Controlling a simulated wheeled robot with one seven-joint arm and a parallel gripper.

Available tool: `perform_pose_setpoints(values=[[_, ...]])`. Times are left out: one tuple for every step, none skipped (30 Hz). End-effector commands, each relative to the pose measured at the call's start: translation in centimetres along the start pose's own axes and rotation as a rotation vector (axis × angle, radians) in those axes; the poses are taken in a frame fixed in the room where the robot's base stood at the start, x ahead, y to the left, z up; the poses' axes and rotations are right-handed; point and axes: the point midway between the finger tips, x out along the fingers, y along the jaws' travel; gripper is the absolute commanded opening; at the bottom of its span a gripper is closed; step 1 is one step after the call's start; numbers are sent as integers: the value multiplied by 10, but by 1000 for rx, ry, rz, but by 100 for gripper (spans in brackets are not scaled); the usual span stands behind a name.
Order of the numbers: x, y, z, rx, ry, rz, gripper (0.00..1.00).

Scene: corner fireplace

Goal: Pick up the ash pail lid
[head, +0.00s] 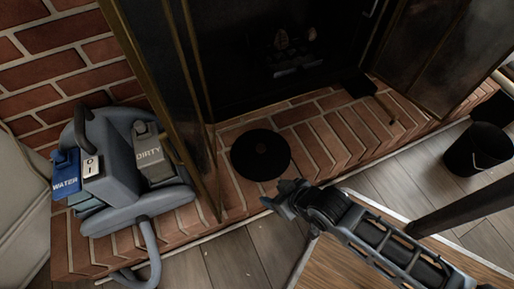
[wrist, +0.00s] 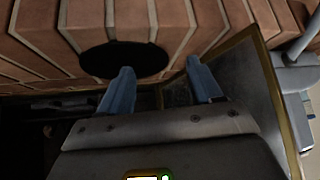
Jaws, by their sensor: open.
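In the wrist view the lid (wrist: 122,59) is a black oval beyond the fingertips, near the left finger. My gripper (head: 285,196) is in front of the lid and to its right in the head view, apart from it. The two blue fingers (wrist: 158,75) are spread with nothing between them. A black pail (head: 478,150) stands on the floor at the right.
A grey-blue cleaning machine (head: 125,170) with "WATER" and "DIRTY" tanks stands left of the lid. A brass-edged fire screen door (head: 168,80) stands close to the lid's left. A dark shovel-like tool (head: 358,84) lies on the right of the hearth. Bricks right of the lid are bare.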

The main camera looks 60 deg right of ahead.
Motion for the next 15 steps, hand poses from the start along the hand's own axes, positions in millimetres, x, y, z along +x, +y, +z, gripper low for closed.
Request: perform_pose_setpoints(values=[[9,4,-11,17,-32,13,64],[15,7,-14,26,-55,20,64],[22,10,-18,38,-87,28,64],[28,12,-21,47,-110,34,64],[33,15,-25,57,-133,40,64],[40,19,-30,70,-164,48,64],[45,22,-34,80,-188,53,64],[49,25,-38,90,-212,59,64],[54,29,-44,104,-242,66,64],[58,32,-49,114,-266,71,64],[61,35,-54,125,-289,76,64],[65,40,-61,140,-320,82,64],[68,43,-66,150,-343,86,64],[70,47,-72,161,-366,91,64],[73,52,-80,176,-398,96,64]])
